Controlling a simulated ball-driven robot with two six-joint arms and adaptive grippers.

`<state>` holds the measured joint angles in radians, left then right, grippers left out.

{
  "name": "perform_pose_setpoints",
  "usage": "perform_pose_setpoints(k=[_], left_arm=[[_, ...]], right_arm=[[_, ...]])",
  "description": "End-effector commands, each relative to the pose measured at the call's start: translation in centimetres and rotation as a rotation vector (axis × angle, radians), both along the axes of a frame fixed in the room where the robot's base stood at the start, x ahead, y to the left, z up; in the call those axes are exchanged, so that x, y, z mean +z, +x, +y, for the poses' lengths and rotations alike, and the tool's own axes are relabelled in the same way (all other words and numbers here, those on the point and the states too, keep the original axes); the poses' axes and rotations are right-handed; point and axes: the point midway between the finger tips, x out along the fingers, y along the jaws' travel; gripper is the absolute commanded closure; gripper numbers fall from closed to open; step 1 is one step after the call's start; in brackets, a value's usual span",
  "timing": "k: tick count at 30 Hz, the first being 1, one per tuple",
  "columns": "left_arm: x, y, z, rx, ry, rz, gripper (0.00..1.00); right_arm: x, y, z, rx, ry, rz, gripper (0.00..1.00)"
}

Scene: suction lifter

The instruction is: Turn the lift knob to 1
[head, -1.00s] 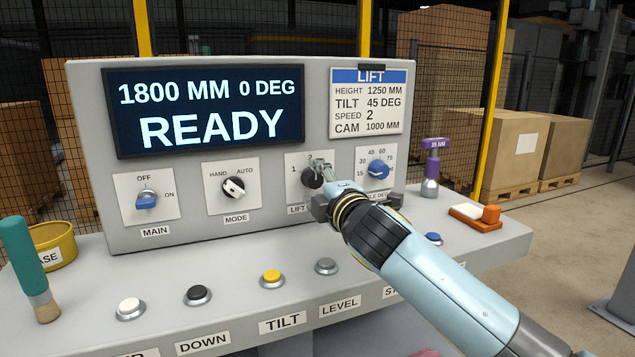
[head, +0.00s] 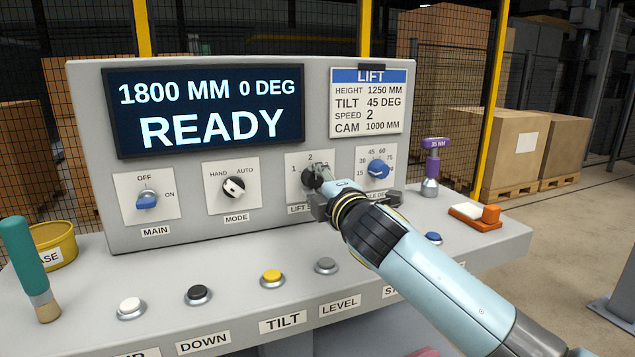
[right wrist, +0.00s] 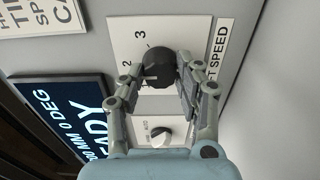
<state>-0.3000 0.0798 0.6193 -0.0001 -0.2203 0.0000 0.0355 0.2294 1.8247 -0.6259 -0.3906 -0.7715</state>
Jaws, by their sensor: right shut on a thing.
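The lift speed knob (head: 310,176) is black and sits on a white plate marked 1 and 2 in the head view. My right gripper (head: 318,178) reaches it from the lower right. In the right wrist view my right gripper (right wrist: 160,82) has a finger on each side of the round black knob (right wrist: 160,66) and is shut on it. The numerals 2 and 3 show beside the knob there. Where its pointer stands I cannot tell for sure. My left gripper is not in view.
The blue tilt angle knob (head: 378,169) is close to the right of my gripper. The mode knob (head: 234,187) and main switch (head: 147,199) are to the left. Several push buttons line the desk below. The display (head: 205,112) reads READY.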

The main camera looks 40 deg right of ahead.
Motion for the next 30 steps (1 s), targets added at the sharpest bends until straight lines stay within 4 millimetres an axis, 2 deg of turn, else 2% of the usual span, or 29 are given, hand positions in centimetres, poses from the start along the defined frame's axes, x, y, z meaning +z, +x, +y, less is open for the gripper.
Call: perform_pose_setpoints(k=[8,18,30], left_arm=[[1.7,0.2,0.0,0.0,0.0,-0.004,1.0],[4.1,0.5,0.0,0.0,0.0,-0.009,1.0],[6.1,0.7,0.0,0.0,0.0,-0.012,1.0]], right_arm=[[0.1,0.0,-0.1,-0.002,-0.138,0.037,0.98],[0.2,-0.1,0.0,-0.001,-0.44,0.11,0.98],[0.0,-0.1,0.0,-0.001,-0.783,0.191,0.98]])
